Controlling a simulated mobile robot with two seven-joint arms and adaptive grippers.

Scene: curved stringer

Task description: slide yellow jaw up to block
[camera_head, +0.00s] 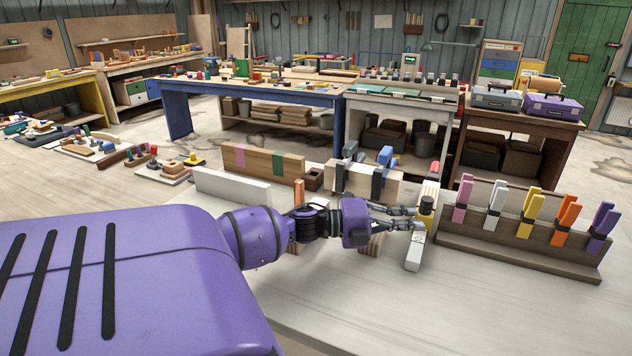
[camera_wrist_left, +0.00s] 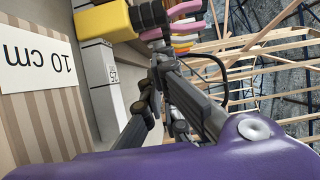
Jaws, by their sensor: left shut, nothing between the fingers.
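The yellow jaw (camera_head: 426,216), with a black part on it, sits on a pale bar (camera_head: 413,254) that runs away from me. The jaw (camera_wrist_left: 102,20) and bar (camera_wrist_left: 98,72) also show in the left wrist view. My left gripper (camera_head: 416,218) is shut and empty, its tips close beside the jaw on its left; I cannot tell if they touch. In the wrist view its fingers (camera_wrist_left: 160,55) reach towards the jaw's black part. A striped wooden block (camera_wrist_left: 45,125) with a "10 cm" card (camera_wrist_left: 35,60) lies beside the bar. My right gripper is not in view.
A wooden rack (camera_head: 515,250) with several coloured clamps stands right of the bar. A board with dark straps (camera_head: 352,180) and a board with pink and green bands (camera_head: 252,160) stand behind my arm. The bench front (camera_head: 400,310) is clear.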

